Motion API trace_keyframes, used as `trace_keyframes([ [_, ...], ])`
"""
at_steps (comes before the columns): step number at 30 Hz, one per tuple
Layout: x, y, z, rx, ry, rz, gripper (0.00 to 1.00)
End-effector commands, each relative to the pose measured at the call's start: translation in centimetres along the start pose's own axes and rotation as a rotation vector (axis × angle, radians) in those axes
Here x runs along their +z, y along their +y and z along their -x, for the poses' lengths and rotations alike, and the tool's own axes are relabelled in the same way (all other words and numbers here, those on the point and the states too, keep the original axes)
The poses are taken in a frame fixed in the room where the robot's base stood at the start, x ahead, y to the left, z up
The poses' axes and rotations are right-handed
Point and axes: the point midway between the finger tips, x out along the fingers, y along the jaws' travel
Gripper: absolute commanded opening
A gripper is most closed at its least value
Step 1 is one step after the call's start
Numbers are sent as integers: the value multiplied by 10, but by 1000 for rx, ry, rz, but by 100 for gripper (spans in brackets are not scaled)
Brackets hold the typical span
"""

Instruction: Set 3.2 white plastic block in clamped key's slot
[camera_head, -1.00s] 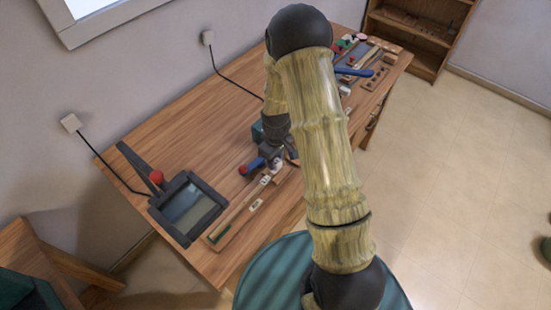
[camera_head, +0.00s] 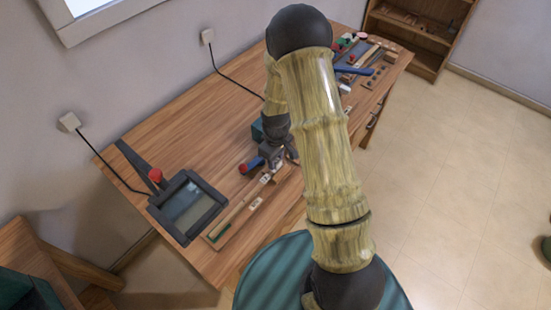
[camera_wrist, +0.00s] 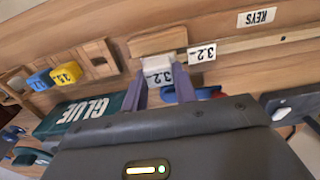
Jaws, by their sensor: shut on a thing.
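My gripper (camera_wrist: 161,85) is shut on a white block (camera_wrist: 157,66) marked 3.2, held between its two purplish fingers. The block is close to a wooden piece (camera_wrist: 158,41) on the bench; I cannot tell whether it touches it or sits in a slot. A 3.2 label (camera_wrist: 202,52) lies just right of the block, by a long pale wooden strip (camera_wrist: 268,40). A blue and red clamp-like part (camera_wrist: 188,94) shows partly behind the right finger.
A blue block (camera_wrist: 40,80) and a yellow block (camera_wrist: 67,74) sit in a wooden rack at left in the wrist view. A green GLUE box (camera_wrist: 88,112) is near them. A dark framed tray (camera_head: 165,214) stands at the bench's left end.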

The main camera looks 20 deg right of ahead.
Motion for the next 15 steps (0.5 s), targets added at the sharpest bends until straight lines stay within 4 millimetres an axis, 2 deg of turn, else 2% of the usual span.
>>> trace_keyframes([
  [5,0,0,0,0,0,0,7],
  [6,0,0,0,0,0,0,34],
  [9,0,0,0,0,0,0,53],
  [15,0,0,0,0,0,0,53],
])
